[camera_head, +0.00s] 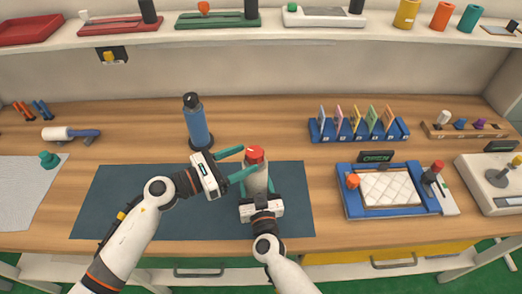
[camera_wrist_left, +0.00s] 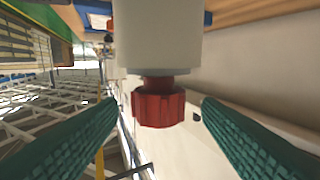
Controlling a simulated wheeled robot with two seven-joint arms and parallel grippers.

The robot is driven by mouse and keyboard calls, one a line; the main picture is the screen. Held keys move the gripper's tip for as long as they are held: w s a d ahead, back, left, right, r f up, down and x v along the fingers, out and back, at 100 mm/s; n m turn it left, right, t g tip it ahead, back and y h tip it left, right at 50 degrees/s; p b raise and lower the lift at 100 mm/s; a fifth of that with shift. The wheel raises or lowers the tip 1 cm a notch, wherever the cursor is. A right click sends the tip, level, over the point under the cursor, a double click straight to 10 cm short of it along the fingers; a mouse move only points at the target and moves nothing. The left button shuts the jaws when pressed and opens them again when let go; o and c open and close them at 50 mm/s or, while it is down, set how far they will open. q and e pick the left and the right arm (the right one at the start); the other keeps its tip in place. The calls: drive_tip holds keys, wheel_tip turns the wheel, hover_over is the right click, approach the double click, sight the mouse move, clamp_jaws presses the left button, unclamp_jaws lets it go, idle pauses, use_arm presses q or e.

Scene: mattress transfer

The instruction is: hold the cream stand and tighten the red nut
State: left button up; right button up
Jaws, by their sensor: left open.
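The cream stand (camera_head: 257,180) is upright on the dark mat, with the red nut (camera_head: 254,153) on its top. My right gripper (camera_head: 259,187) is low at the stand, its teal fingers against both sides of it. My left gripper (camera_head: 248,160) is open and comes in from the left, its fingertips beside the nut. In the left wrist view the red nut (camera_wrist_left: 158,106) is in the gap between the two teal fingers, with room on both sides. The cream stand (camera_wrist_left: 157,40) fills the top of that view. The stand's base is partly hidden by my right gripper.
The dark mat (camera_head: 120,205) lies under both arms. A blue bottle (camera_head: 197,125) stands just behind my left gripper. A blue card rack (camera_head: 350,133) and a blue-framed tray (camera_head: 348,205) are to the right. Bare table lies between the mat and the tray.

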sight(261, 152)
use_arm(q)
drive_tip(key=x, duration=0.6)
drive_tip(key=shift+c, duration=0.6)
